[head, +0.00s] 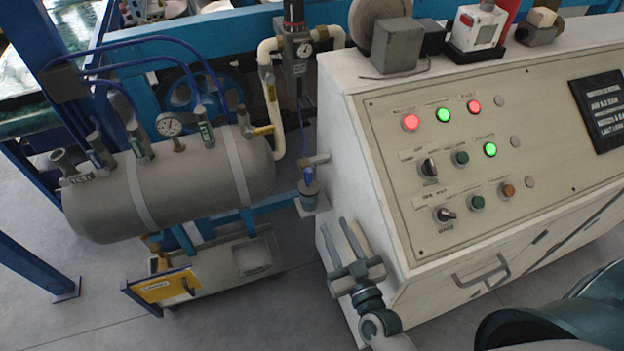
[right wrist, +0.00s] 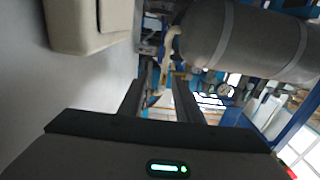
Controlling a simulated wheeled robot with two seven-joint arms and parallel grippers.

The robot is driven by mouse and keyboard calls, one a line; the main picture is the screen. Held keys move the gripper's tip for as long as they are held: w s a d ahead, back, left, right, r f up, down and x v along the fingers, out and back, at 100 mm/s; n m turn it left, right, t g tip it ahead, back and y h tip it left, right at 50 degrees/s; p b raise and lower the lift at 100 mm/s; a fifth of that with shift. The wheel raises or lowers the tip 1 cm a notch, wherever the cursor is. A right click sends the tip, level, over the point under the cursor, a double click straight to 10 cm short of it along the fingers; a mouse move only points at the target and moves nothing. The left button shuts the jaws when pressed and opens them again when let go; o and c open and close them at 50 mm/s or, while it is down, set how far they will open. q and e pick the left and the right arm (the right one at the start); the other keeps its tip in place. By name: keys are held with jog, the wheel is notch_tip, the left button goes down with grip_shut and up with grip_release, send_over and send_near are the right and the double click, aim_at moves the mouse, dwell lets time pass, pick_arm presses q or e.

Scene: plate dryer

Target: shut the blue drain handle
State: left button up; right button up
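The small blue drain handle (head: 309,177) is on a drain fitting (head: 309,193) beside the left end of the white control cabinet, below a thin blue tube. My right gripper (head: 340,226) is at the cabinet's front left corner, below and right of the handle and apart from it. Its two fingers point up toward the fitting with an empty gap between them. In the right wrist view the gripper (right wrist: 162,75) also shows parted fingers, with small blue and yellow parts beyond; I cannot tell which is the handle. My left gripper is not in view.
The white control cabinet (head: 350,150) with lit buttons stands close to the right of the handle. A grey air tank (head: 170,190) with a gauge lies to the left. A yellow-fronted tray (head: 165,286) sits below it. Open floor shows between tray and cabinet.

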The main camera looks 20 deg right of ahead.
jog(key=shift+w, duration=0.15)
jog(key=p, duration=0.3)
send_near(310, 177)
jog(key=w, duration=0.9)
jog(key=shift+s+a, duration=0.1)
jog(key=shift+c, duration=0.5)
grip_shut()
